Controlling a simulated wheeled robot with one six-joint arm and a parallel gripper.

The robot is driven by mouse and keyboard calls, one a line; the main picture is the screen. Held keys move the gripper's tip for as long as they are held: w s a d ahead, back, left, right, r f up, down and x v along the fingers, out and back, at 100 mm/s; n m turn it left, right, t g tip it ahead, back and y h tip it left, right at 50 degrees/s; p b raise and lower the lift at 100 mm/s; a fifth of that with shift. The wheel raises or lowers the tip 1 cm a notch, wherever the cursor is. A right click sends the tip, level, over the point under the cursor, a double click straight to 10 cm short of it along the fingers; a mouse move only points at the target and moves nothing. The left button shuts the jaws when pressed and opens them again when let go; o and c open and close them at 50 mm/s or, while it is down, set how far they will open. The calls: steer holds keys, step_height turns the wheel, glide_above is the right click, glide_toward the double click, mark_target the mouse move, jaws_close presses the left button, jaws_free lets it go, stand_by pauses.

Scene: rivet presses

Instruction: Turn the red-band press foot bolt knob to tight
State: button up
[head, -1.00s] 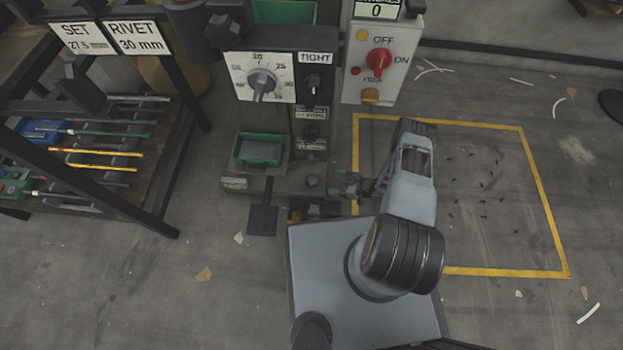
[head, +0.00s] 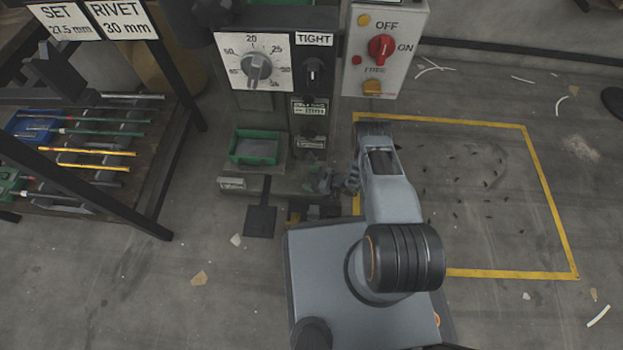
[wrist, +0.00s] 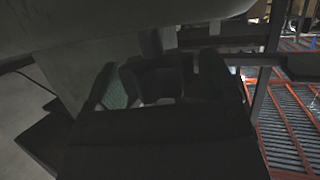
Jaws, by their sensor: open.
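The press (head: 270,35) stands at the upper middle of the head view, with a dial and a small dark knob under a TIGHT label (head: 314,39). No red band shows clearly on it. My gripper (head: 320,181) is low at the right front corner of the press base, and my arm partly hides that spot. In the wrist view my gripper (wrist: 160,78) is open, with a dark finger on each side. A dark knob-like part (wrist: 153,82) shows between the fingers. I cannot tell whether they touch it, nor which way it is turned.
A green bin (head: 255,147) sits on the press base, with a dark pedal (head: 260,221) below it. A grey control box (head: 384,50) with a red switch stands right of the dial. A rack of rods (head: 90,150) is at left. The yellow-outlined floor (head: 470,210) is mostly clear.

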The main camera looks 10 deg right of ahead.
steer(key=c, duration=0.9)
steer(key=m+t+h+p, duration=0.1)
steer(key=m+t+h, duration=0.1)
steer(key=m+t, duration=0.1)
steer(key=shift+m+h, duration=0.3)
steer(key=shift+w+d+m+t+h, duration=0.1)
steer(key=shift+m+t+h, duration=1.3)
steer(key=shift+m+h, duration=0.25)
steer(key=shift+m, duration=0.25)
